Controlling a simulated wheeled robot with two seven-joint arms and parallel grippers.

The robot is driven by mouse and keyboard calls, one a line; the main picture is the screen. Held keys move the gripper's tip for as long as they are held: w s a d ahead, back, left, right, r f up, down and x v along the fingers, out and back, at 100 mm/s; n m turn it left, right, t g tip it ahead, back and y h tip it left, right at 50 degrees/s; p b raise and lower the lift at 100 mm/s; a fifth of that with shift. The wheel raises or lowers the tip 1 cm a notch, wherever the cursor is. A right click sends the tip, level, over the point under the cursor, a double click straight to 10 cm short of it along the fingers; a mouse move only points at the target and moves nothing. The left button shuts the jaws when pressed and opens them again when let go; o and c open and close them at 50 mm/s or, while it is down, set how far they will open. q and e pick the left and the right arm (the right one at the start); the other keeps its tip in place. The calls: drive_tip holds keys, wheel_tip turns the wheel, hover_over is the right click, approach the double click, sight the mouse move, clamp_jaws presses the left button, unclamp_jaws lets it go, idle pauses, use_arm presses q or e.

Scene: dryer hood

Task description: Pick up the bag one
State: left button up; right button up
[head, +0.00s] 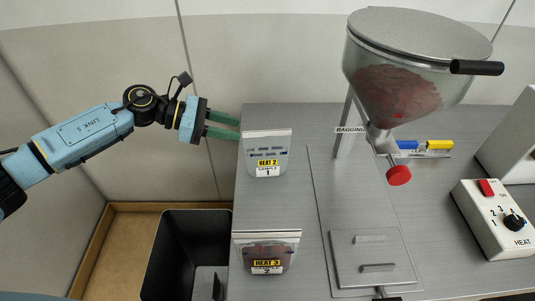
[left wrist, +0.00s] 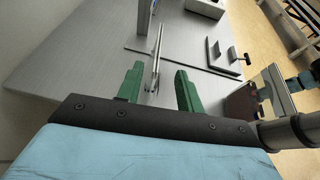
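Bag one (head: 267,165) is a clear upright pouch labelled "HEAT 2, SAMPLE 1", standing near the left edge of the grey table. My left gripper (head: 239,129) is open, its green fingers pointing right at the bag's left edge. In the left wrist view, the open fingers (left wrist: 157,80) have a thin upright edge, which looks like bag one (left wrist: 157,58), in line with the gap between them. I cannot tell whether the fingertips overlap the bag; neither finger appears pressed on it.
A second bag (head: 267,252) with reddish contents, labelled "HEAT 3", stands nearer the front. A heat control box (head: 495,220) sits far right. A black bin (head: 190,245) is left of the table.

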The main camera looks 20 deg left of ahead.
sight(253, 132)
use_arm(q)
drive_tip(key=x, duration=0.3)
drive_tip(key=shift+w+d, duration=0.2)
drive_tip(key=shift+d, duration=0.1)
drive_tip(key=shift+w+d+f+p, duration=0.2)
drive_tip(key=shift+d+p, duration=0.3)
drive_tip(key=p+x, duration=0.1)
drive_tip(key=x, duration=0.3)
drive_tip(key=shift+w+f, duration=0.1)
drive_tip(key=shift+w, duration=0.1)
drive_tip(key=shift+c, duration=0.4)
clamp_jaws()
